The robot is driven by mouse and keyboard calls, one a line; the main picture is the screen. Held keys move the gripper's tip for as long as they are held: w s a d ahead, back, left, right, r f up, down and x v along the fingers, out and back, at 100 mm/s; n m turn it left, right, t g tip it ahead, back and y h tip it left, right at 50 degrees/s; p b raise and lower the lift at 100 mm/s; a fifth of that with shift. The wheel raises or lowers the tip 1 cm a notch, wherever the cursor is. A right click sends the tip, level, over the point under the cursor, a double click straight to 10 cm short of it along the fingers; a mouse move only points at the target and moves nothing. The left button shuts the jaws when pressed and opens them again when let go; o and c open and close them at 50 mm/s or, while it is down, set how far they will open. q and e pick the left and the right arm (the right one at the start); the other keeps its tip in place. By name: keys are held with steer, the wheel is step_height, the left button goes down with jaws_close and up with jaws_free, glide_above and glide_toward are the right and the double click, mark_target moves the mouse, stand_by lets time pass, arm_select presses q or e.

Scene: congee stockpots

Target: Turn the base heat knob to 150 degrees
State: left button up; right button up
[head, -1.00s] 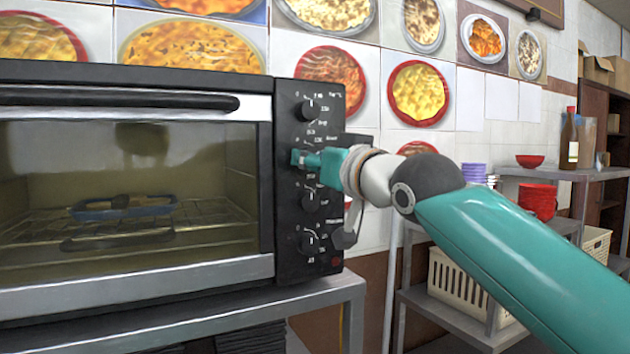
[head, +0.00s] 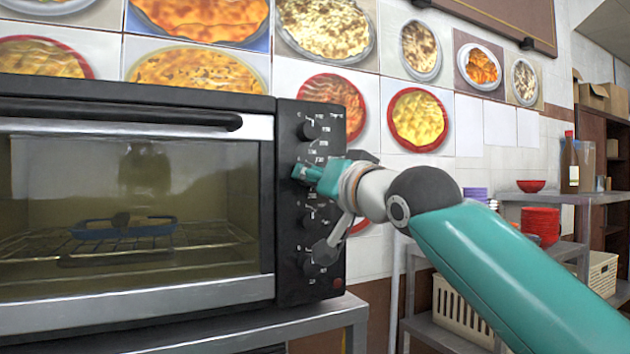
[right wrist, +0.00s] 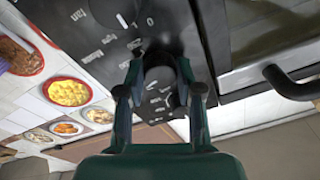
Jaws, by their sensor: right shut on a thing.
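The black toaster oven's control panel (head: 287,235) has several round knobs in a column. My right gripper (head: 301,172), teal, is shut on the second knob from the top. That knob is mostly hidden behind the fingers in the head view. In the right wrist view the gripper (right wrist: 161,88) has one finger on each side of the dark knob (right wrist: 160,66). The top knob (head: 308,130) and the third knob (head: 309,217) are free. The printed labels are too small to read, so I cannot tell the held knob's setting. My left gripper is out of view.
The oven's glass door (head: 120,205) is closed, with a blue dish (head: 122,229) on the rack inside. The oven stands on a metal table (head: 335,312). To the right are a shelf with red bowls (head: 540,222) and a cream basket (head: 460,312).

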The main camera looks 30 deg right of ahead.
steer(key=o, duration=1.2)
steer(key=shift+d, duration=0.1)
steer(key=shift+c, duration=0.2)
steer(key=shift+s, duration=0.1)
steer(key=s+f, duration=0.1)
steer(key=s, duration=1)
steer(key=shift+s+f, duration=0.2)
steer(key=shift+s, duration=0.15)
